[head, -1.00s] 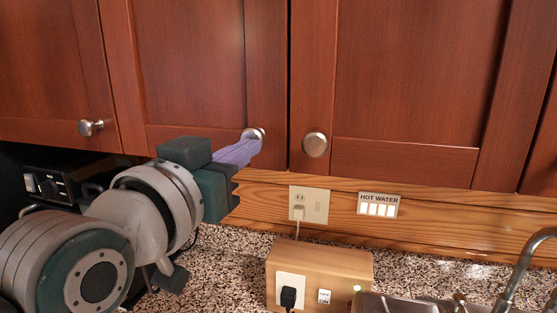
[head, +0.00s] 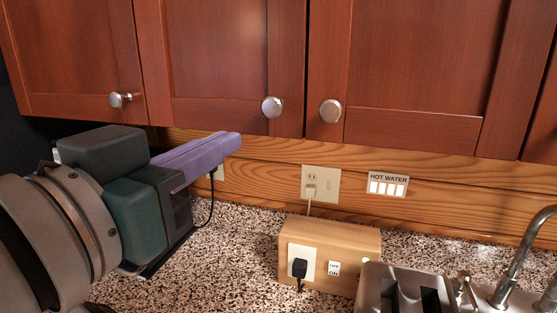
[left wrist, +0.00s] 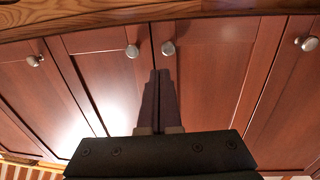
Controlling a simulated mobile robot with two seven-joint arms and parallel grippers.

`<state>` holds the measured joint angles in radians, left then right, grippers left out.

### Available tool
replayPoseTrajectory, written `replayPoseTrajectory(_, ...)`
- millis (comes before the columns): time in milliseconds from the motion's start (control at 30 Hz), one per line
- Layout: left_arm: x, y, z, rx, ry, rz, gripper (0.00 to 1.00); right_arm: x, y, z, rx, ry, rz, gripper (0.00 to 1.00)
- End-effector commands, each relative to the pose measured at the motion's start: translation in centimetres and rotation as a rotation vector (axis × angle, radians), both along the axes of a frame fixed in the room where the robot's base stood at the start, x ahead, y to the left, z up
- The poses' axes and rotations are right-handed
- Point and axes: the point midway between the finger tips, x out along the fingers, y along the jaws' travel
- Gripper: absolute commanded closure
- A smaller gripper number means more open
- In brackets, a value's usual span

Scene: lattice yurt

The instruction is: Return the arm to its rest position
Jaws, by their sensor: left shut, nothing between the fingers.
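My left gripper (head: 236,139) comes in from the left in the head view, with purple fingers over the counter. It is below the cabinet doors and clear of the round knob (head: 272,107). In the left wrist view its fingers (left wrist: 159,74) are shut together with nothing between them, and the cabinet doors (left wrist: 215,75) stand closed behind them. My right gripper is in neither view.
A wooden box (head: 335,250) with a socket and plug stands on the speckled counter (head: 225,265). A wall outlet (head: 320,183) and a HOT WATER panel (head: 388,185) are on the backsplash.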

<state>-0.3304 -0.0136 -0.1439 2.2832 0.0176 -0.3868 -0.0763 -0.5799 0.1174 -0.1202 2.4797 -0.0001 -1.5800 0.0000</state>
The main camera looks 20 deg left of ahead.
Motion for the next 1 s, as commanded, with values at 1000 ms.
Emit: replayPoseTrajectory(1000, -19.8, 4.5, -7.9, 0.22, 1.244, -0.002, 1.0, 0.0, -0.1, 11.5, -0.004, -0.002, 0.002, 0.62)
